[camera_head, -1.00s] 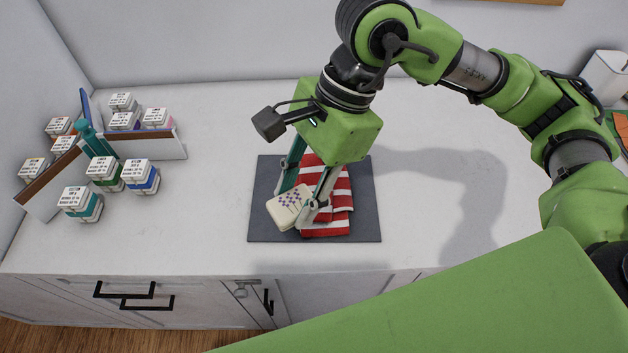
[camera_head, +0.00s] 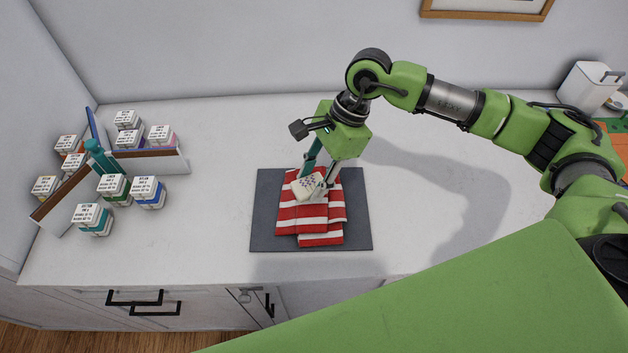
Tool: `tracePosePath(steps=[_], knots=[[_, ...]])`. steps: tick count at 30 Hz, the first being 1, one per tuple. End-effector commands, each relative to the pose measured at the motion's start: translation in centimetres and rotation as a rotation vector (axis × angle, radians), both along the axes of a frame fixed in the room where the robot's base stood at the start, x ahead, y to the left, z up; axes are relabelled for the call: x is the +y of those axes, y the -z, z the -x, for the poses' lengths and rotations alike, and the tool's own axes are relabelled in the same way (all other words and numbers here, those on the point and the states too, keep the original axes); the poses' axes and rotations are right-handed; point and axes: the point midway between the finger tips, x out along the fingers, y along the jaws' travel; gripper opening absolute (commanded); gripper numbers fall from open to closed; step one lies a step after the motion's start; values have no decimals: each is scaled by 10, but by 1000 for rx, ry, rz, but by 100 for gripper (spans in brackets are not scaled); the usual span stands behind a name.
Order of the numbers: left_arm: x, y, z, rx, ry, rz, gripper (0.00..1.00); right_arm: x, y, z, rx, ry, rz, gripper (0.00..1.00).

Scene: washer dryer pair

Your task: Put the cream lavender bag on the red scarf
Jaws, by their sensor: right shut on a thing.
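The cream lavender bag (camera_head: 307,186), with small purple dots, is held between the fingers of my right gripper (camera_head: 318,183). The gripper is shut on it and points down. The bag is over the upper part of the red scarf (camera_head: 303,219); I cannot tell whether it touches the cloth. The scarf has white stripes and lies folded on a dark grey mat (camera_head: 265,225). My left gripper is not in view.
Several small labelled boxes (camera_head: 147,192) and a low divider (camera_head: 148,163) stand at the left of the white counter. A teal item (camera_head: 99,156) lies there. A white container (camera_head: 592,88) stands at the back right. The counter around the mat is clear.

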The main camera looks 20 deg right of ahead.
Motion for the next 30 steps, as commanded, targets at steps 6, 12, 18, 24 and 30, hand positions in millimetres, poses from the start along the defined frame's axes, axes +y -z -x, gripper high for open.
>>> tracePosePath(steps=[6,12,18,24,30], knots=[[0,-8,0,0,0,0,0,-4,15,-6,4,1,0,19],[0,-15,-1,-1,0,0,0,-4,39,-6,0,1,0,19],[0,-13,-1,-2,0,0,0,-4,40,-6,0,0,0,42],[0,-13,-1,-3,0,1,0,-4,40,-6,0,0,0,51],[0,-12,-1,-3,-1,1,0,-5,39,-6,-1,0,0,51]])
